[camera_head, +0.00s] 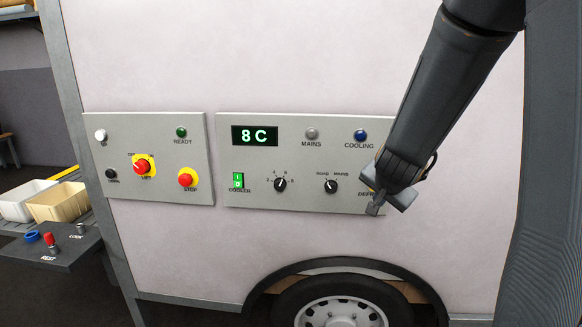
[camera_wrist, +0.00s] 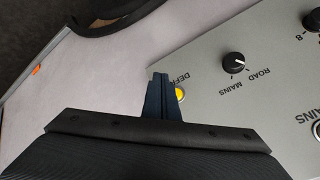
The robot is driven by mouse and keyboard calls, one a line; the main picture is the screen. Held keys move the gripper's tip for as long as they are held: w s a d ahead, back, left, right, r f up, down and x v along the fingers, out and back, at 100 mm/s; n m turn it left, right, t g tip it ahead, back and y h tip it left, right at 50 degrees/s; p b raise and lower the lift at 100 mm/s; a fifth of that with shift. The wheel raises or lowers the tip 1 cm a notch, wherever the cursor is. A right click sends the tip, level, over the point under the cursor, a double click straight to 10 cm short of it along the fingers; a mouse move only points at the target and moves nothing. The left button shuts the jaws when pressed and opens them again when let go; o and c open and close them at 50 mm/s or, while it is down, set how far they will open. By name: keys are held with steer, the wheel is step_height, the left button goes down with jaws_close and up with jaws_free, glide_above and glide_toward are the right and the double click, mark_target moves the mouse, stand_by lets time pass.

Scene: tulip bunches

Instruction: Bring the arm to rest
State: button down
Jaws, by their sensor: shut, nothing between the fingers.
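My gripper (camera_head: 373,208) is at the lower right end of the cooler control panel (camera_head: 300,196) in the head view, with its fingers pointing down and left. The fingers are closed together and empty. In the wrist view the shut fingers (camera_wrist: 160,82) stand just beside a yellow button (camera_wrist: 180,94) with a partly hidden label starting "DEF". They overlap the panel's edge in that view. I cannot tell whether they touch the panel. My arm comes down from the upper right.
The panel has a display (camera_head: 255,136) reading 8 C, a green cooler switch (camera_head: 238,181) and a road/mains knob (camera_head: 331,186). A second panel (camera_head: 150,197) has a red stop button (camera_head: 186,180). Bins (camera_head: 60,203) and a shelf (camera_head: 60,255) stand left. A wheel (camera_head: 342,308) is below.

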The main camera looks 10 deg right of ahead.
steer(key=s+a+f+n+g+y+b, duration=0.1)
steer(key=s+a+f+n+g+y, duration=0.15)
steer(key=s+a, duration=0.3)
steer(key=s+a+f+n+g+y+b, duration=0.1)
steer(key=s+a+f+n, duration=0.3)
steer(key=a, duration=0.3)
steer(key=s+a+f+n+g, duration=0.1)
steer(key=s+a+f+n, duration=0.1)
steer(key=s, duration=0.3)
steer(key=s+a+f+n+g, duration=0.1)
steer(key=s+n+g, duration=0.1)
steer(key=s, duration=0.4)
steer(key=shift+a+f+n, duration=0.35)
steer(key=shift+n, duration=0.2)
